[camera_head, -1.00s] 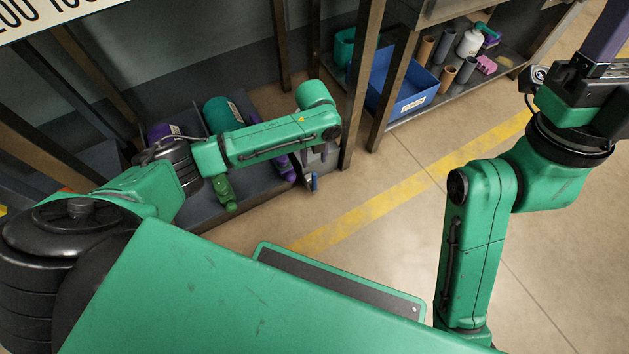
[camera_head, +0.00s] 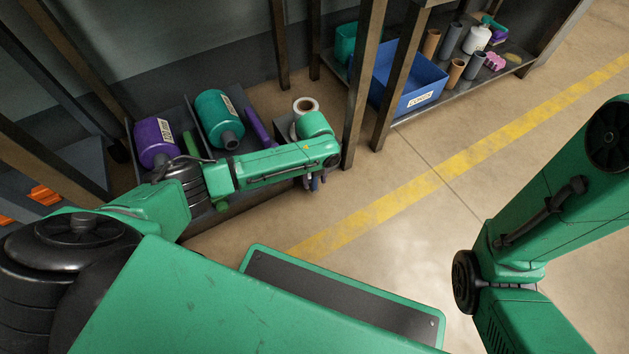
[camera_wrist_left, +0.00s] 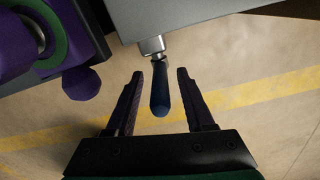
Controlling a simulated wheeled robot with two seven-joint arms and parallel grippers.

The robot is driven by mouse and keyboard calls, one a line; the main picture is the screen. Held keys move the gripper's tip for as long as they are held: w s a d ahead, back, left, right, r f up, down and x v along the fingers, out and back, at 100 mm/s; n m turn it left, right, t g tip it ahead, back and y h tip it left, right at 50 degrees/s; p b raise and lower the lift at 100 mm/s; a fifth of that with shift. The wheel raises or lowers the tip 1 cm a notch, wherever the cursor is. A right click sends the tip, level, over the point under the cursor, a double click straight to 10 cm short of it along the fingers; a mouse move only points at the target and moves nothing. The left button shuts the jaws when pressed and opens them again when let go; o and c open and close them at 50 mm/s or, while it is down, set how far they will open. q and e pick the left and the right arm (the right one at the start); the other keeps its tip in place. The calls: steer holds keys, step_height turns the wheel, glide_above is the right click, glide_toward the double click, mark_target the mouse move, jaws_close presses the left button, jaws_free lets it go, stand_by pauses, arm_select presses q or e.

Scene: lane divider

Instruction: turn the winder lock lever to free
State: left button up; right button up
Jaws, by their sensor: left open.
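The lock lever (camera_wrist_left: 160,95) has a dark blue rounded grip on a short metal stem. In the left wrist view it juts from the edge of a grey housing (camera_wrist_left: 190,18) and points down the picture. My left gripper (camera_wrist_left: 159,75) is open, with one finger on each side of the grip. Gaps show on both sides, so neither finger appears to touch it. In the head view my left forearm covers most of the lever area, and the left gripper (camera_head: 314,181) shows only as a small dark part below the wrist. My right gripper is out of view.
A white roll (camera_head: 305,105) sits on top behind my wrist. A blue bin (camera_head: 407,80) stands on a low shelf. Floor with a yellow line (camera_head: 440,178) is clear.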

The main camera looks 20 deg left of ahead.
arm_select(q)
jaws_close()
stand_by(1.4)
